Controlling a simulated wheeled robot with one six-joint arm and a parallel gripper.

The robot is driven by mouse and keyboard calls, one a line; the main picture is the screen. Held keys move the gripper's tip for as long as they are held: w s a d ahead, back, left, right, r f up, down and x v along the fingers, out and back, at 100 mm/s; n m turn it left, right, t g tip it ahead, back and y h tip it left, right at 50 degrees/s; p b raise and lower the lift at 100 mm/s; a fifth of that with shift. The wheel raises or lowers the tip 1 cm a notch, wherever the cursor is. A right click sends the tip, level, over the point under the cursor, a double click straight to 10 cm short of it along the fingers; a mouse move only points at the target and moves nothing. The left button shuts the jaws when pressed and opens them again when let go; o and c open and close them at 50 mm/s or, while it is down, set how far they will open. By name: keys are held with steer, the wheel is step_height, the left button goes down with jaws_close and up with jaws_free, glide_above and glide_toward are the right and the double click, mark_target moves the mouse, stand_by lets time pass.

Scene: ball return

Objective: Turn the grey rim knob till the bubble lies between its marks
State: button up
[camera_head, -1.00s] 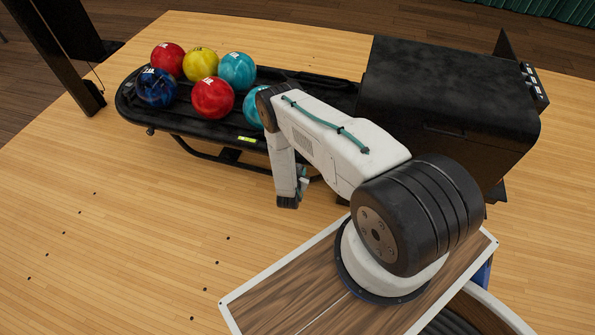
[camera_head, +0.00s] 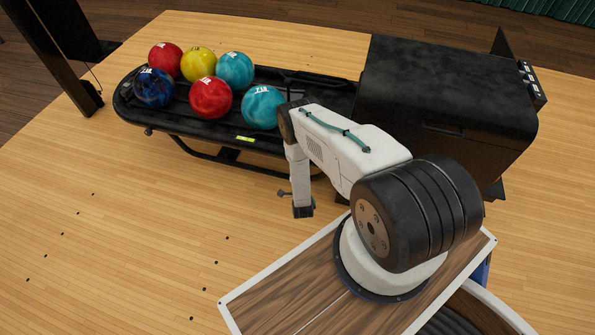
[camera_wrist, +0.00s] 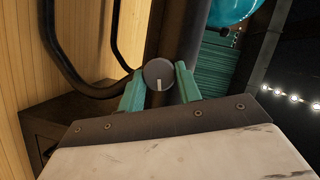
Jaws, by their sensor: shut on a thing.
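The grey knob (camera_wrist: 159,74) is round, with a white pointer line running down from its middle toward the wrist in the wrist view. The teal fingers of my gripper (camera_wrist: 160,92) stand on both sides of it and are shut on it. In the head view my wrist hangs in front of the ball rack, and it hides the fingertips and the knob. A small yellow-green level vial (camera_head: 245,139) sits on the rack's front rim (camera_head: 207,131). Its bubble and marks are too small to read.
Several balls, one of them yellow (camera_head: 198,64), rest on the rack, with a teal ball (camera_head: 263,107) nearest my arm. A big black housing (camera_head: 450,95) stands at the right. Dark bent tubes (camera_wrist: 125,40) run close to the fingers. The wood floor at left is mostly clear.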

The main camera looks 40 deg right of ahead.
steer(key=m, duration=0.2)
steer(key=m+t, duration=0.1)
steer(key=m, duration=0.1)
steer(key=m+t+h, duration=0.1)
steer(key=m, duration=0.1)
steer(key=shift+s+d+f, duration=0.15)
steer(key=shift+f, duration=0.15)
stand_by(0.5)
steer(key=o, duration=1)
steer(key=shift+r, duration=0.15)
